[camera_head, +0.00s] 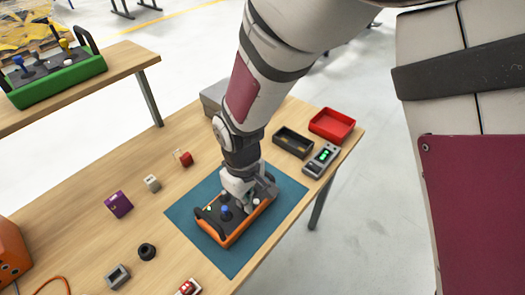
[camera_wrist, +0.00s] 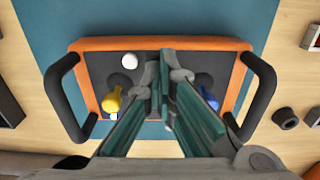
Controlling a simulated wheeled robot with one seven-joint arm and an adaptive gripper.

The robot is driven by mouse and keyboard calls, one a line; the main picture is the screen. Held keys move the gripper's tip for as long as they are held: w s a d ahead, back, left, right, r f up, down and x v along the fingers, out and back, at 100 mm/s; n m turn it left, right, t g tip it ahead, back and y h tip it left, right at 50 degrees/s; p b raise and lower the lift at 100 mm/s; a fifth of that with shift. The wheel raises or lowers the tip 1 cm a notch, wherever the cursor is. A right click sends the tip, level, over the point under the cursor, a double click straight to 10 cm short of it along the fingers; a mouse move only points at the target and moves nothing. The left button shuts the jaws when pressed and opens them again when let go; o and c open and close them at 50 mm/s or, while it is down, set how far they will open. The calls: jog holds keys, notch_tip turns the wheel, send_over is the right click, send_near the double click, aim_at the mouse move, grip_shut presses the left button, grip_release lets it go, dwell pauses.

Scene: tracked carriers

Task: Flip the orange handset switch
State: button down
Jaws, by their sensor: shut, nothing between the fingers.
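The orange handset (camera_head: 226,233) lies on a teal mat (camera_head: 240,262) on the table. In the wrist view the handset (camera_wrist: 200,44) has a dark panel with a yellow lever (camera_wrist: 111,101), a blue lever (camera_wrist: 208,97) and a white round knob (camera_wrist: 129,59). Black handles stand at both ends. My gripper (camera_wrist: 163,60) is shut and empty, its fingertips over the middle of the panel between the two levers. In the head view my gripper (camera_head: 240,195) comes down over the handset and hides part of it. Whether the fingertips touch the panel or a switch cannot be told.
A red tray (camera_head: 332,125), a black tray (camera_head: 293,142) and a grey meter with a green display (camera_head: 321,160) stand beyond the mat. A purple cube (camera_head: 119,204) and a black ring (camera_head: 147,251) lie left. A green handset (camera_head: 58,80) sits on another table.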

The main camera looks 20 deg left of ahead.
jog(key=shift+f, duration=0.25)
jog(key=shift+r+p, duration=2)
jog(key=shift+r, duration=1.55)
jog(key=w+d+r+m+t, duration=0.25)
jog(key=d+r+m, duration=0.45)
jog(key=d+r, duration=1.2)
jog(key=s+d+r+m+t, duration=0.1)
jog(key=s+d+r+m, duration=0.1)
jog(key=s+d, duration=0.4)
jog(key=s+d+r+m+t, duration=0.1)
jog(key=s+d+r+m, duration=0.2)
jog(key=d, duration=0.6)
jog(key=s+m, duration=0.1)
jog(key=s, duration=0.1)
jog(key=shift+s+d+r+m, duration=0.25)
jog(key=shift+s+r+m, duration=0.05)
jog(key=shift+s, duration=0.1)
